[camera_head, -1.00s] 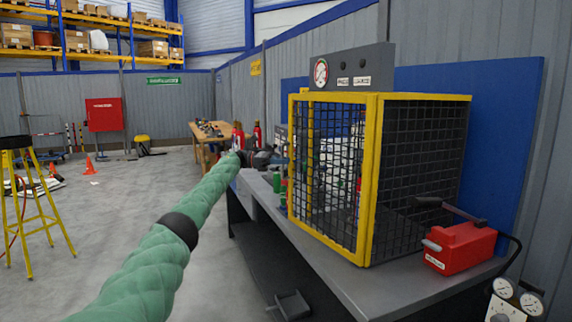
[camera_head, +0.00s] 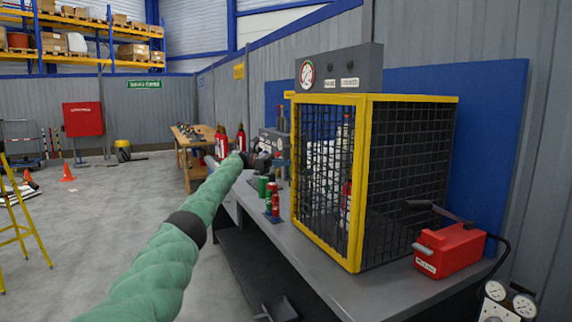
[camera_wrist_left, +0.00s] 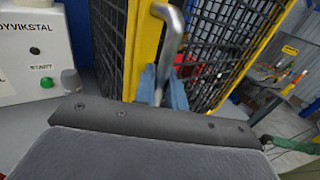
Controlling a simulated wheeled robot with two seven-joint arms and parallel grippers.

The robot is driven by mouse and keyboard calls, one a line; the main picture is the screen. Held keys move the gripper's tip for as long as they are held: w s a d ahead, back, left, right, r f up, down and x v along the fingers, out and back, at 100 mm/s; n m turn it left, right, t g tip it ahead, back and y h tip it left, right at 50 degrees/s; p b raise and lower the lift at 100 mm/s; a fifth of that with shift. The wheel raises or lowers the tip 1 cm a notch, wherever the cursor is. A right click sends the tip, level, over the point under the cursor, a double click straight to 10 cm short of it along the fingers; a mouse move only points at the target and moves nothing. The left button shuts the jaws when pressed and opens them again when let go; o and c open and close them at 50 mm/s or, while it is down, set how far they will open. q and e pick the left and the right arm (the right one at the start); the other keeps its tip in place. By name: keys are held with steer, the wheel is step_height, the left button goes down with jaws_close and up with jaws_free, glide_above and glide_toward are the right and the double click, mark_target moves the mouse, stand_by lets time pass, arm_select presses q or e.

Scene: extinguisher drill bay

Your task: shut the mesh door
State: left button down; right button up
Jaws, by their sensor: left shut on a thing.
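The mesh door (camera_head: 330,190), a yellow frame with black mesh, forms the front-left face of a cage on a grey bench. It looks near the cage front; whether a gap is left I cannot tell. My left arm in a green sleeve reaches along the bench to its far edge, with the left gripper (camera_head: 264,161) small beside it. In the left wrist view the blue fingers of the left gripper (camera_wrist_left: 163,90) are shut on a grey bar handle (camera_wrist_left: 173,35) on the yellow frame. My right gripper is not in view.
A red hand pump (camera_head: 452,250) stands on the bench (camera_head: 345,290) right of the cage. Green and red cylinders stand left of the door. A white box with a green START button (camera_wrist_left: 47,82) is close left in the wrist view.

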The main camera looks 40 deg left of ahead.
arm_select(q)
steer(key=shift+w+r, duration=0.1)
steer(key=shift+r, duration=0.2)
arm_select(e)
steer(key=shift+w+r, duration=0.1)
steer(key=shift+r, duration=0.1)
